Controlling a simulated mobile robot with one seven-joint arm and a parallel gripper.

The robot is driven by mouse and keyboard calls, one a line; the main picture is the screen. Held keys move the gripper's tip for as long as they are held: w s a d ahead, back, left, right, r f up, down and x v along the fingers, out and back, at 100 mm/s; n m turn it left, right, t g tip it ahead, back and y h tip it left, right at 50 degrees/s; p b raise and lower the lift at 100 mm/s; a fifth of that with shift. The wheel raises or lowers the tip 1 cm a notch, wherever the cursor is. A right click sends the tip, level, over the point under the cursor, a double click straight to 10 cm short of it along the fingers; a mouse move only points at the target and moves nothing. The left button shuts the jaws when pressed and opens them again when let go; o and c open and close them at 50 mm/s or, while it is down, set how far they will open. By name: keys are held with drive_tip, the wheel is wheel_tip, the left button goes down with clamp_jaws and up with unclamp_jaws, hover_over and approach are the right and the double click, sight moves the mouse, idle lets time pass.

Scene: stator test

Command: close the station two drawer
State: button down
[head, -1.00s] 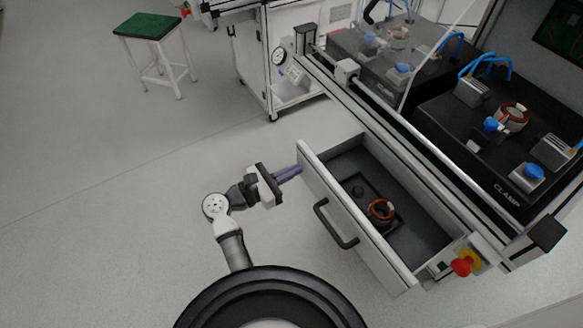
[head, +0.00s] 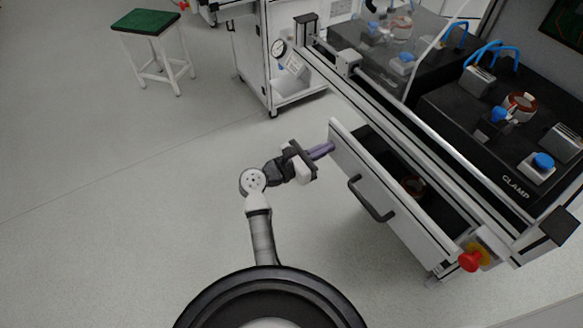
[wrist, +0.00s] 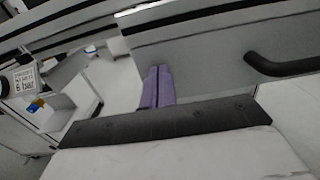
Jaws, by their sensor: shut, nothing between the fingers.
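The drawer (head: 388,190) under the bench is partly open, with a light front panel and a dark inside. Its black bar handle (head: 371,201) is on the front; the handle also shows at the right of the wrist view (wrist: 283,66). My gripper (head: 326,150) is shut and empty. Its purple fingers meet the drawer front near its left end, left of the handle. In the wrist view the fingertips (wrist: 158,72) appear against or very close to the panel.
Above the drawer, the bench carries black clamp fixtures (head: 500,140) and a clear guard. A red emergency stop knob (head: 470,261) sticks out right of the drawer. A green-topped stool (head: 146,21) stands far left. The floor to the left is clear.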

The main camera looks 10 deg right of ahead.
sight(359, 132)
drive_tip(key=b+x, duration=0.1)
drive_tip(key=x, duration=1)
drive_tip(key=shift+w+d+f, duration=0.1)
drive_tip(key=shift+d, duration=0.2)
drive_tip(key=shift+d+r+b, duration=0.1)
drive_tip(key=shift+r+b, duration=0.1)
drive_tip(key=shift+b, duration=0.1)
drive_tip(key=shift+d+r, duration=0.1)
